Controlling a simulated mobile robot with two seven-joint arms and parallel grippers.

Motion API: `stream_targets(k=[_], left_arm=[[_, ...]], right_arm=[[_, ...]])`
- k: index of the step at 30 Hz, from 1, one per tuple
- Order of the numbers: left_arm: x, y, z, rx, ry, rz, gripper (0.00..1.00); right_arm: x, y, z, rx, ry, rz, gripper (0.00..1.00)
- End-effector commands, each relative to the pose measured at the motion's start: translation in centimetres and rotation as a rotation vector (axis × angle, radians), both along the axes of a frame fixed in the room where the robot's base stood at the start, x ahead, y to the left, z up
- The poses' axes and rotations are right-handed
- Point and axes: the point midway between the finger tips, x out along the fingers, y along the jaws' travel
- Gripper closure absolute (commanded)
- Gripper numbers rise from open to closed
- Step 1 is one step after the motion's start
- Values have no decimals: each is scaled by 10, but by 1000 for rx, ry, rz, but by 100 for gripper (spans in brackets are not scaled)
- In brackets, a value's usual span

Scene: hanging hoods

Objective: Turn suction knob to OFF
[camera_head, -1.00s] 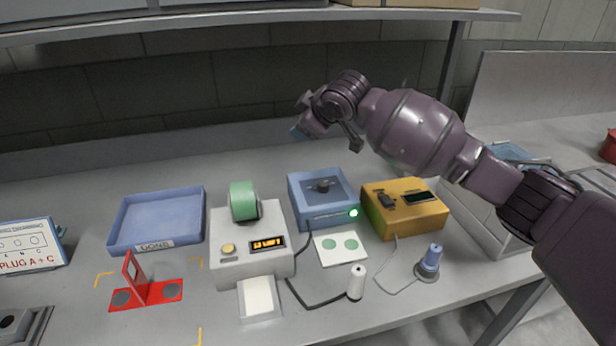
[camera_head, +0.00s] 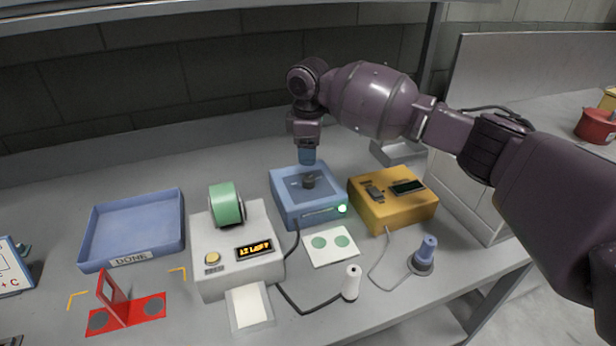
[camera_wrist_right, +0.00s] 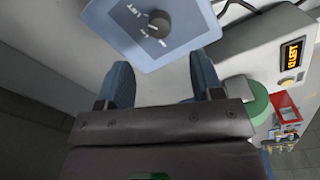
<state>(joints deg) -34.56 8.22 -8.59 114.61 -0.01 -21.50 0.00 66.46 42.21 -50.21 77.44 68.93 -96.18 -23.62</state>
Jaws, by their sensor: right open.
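The dark suction knob (camera_head: 308,181) stands on top of the blue box (camera_head: 284,204), and a green light (camera_head: 342,208) glows on the box's front. My right gripper (camera_head: 307,158) points down just above and behind the knob in the head view. In the right wrist view the knob (camera_wrist_right: 159,24) shows with pale marks around it, ahead of my open right gripper (camera_wrist_right: 161,70). Nothing is between the blue fingers, and they look clear of the knob. My left gripper is out of view.
The yellow box (camera_head: 392,200) stands close on the right and the white machine with a green roll (camera_head: 226,204) close on the left. A cable runs to the white handle (camera_head: 351,283). A blue tray (camera_head: 134,226) and red stand (camera_head: 125,308) sit farther left.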

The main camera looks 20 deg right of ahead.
Motion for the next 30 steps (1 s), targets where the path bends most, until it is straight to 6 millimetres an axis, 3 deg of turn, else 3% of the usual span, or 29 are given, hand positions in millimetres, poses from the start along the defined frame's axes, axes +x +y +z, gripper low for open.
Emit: stream_targets(k=[6,13,19,28,30], left_arm=[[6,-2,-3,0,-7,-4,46],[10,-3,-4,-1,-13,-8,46],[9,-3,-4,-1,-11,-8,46],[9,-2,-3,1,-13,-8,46],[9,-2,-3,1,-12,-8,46]], right_arm=[[2,-1,-42,-1,4,-1,40],[3,-2,-74,0,2,-1,40],[4,-2,-86,0,0,-1,40],[4,-2,-87,1,-1,-1,40],[4,-2,-87,1,-1,-1,47]])
